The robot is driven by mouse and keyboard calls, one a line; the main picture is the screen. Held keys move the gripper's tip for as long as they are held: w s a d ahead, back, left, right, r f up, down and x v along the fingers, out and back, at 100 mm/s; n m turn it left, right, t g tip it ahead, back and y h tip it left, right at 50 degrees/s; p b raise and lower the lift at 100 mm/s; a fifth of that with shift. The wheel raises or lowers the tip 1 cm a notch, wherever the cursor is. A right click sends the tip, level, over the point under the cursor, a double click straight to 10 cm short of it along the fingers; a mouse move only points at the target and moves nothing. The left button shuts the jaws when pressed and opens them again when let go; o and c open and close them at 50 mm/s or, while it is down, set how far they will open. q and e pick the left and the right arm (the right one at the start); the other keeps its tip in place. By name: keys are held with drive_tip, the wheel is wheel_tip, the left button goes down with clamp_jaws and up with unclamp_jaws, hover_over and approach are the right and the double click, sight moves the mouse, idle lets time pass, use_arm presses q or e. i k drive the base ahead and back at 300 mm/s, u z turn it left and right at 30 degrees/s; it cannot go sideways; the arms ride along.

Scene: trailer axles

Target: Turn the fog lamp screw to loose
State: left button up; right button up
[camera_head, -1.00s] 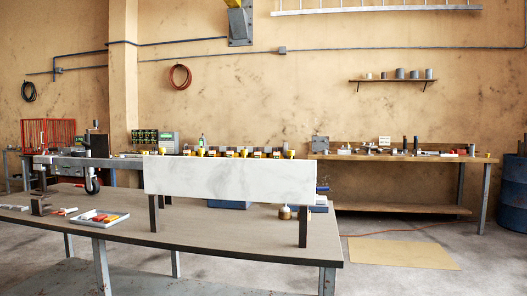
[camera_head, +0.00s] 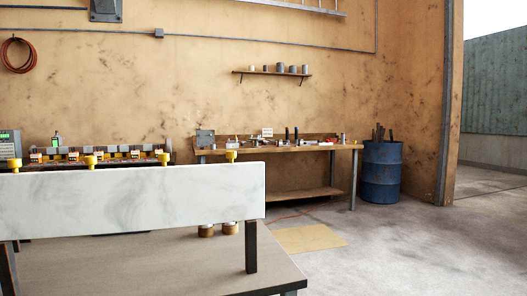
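A white marbled panel (camera_head: 130,200) stands on dark posts (camera_head: 251,247) on the near table (camera_head: 200,268). Several yellow knobs show along its top edge, one near the right end (camera_head: 231,156) and one further left (camera_head: 91,161). I cannot tell which of them, if any, is the fog lamp screw, nor how any screw is turned. No label is readable from here. The panel's face toward me is blank, and its far side is hidden. Neither of my grippers is in view.
Two brass-coloured cylinders (camera_head: 206,231) show below the panel. A workbench (camera_head: 345,147) with tools stands at the back wall, beside a blue barrel (camera_head: 381,175). A yellowish mat (camera_head: 308,238) lies on the floor. The floor right of the table is open.

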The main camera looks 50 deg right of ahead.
sight(232, 156)
drive_tip(key=z, duration=0.35)
drive_tip(key=i, duration=0.8)
drive_tip(key=z, duration=0.6)
drive_tip(key=k, duration=0.75)
drive_tip(key=z, duration=0.2)
drive_tip(key=i, duration=0.8)
drive_tip(key=u, duration=0.1)
